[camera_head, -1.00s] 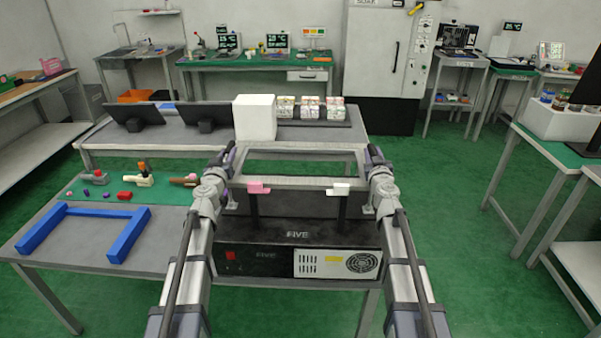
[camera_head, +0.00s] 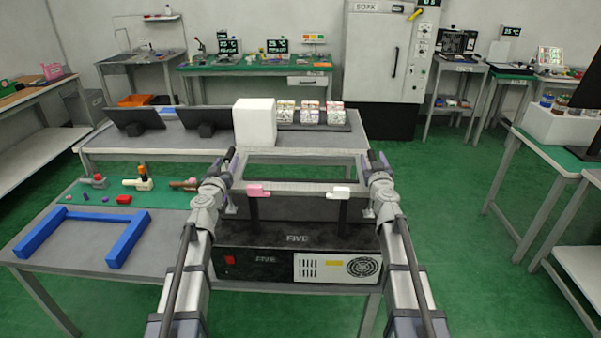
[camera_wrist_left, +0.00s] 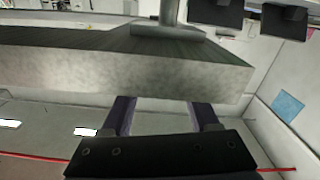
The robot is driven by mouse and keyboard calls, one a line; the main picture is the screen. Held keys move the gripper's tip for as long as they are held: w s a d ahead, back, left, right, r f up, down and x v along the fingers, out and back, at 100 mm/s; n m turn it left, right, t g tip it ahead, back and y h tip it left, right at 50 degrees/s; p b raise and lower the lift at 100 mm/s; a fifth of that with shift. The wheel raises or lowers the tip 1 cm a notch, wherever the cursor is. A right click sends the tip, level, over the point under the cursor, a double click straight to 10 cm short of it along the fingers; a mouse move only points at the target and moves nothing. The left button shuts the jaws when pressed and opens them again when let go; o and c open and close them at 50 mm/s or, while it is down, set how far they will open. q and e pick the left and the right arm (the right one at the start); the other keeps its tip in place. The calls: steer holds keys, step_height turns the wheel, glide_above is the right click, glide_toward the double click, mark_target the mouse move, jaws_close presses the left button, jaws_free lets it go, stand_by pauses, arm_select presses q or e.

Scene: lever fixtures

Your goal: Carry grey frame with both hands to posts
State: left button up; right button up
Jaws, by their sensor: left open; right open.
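The grey frame (camera_head: 300,187) is a flat rectangle in the middle of the head view, in front of the white box. Two dark posts (camera_head: 253,210) (camera_head: 345,210) show below its front bar. A pink piece (camera_head: 258,191) and a white piece (camera_head: 338,192) show at that bar. My left gripper (camera_head: 228,164) is open at the frame's left side. My right gripper (camera_head: 376,164) is open at its right side. In the left wrist view, a thick grey bar (camera_wrist_left: 120,75) crosses above my two spread fingers (camera_wrist_left: 160,112) and hides their tips; contact is unclear.
A black device (camera_head: 280,265) sits below the frame at the near table. A blue U-shaped piece (camera_head: 82,214) lies at left, near a green mat (camera_head: 70,190) with small parts. The white box (camera_head: 255,122) and dark tablets (camera_head: 135,122) stand on the table behind.

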steer(key=s, duration=1.2)
steer(key=shift+s+a, duration=0.1)
steer(key=shift+a, duration=0.25)
arm_select(q)
steer(key=s, duration=1)
steer(key=shift+a, duration=0.3)
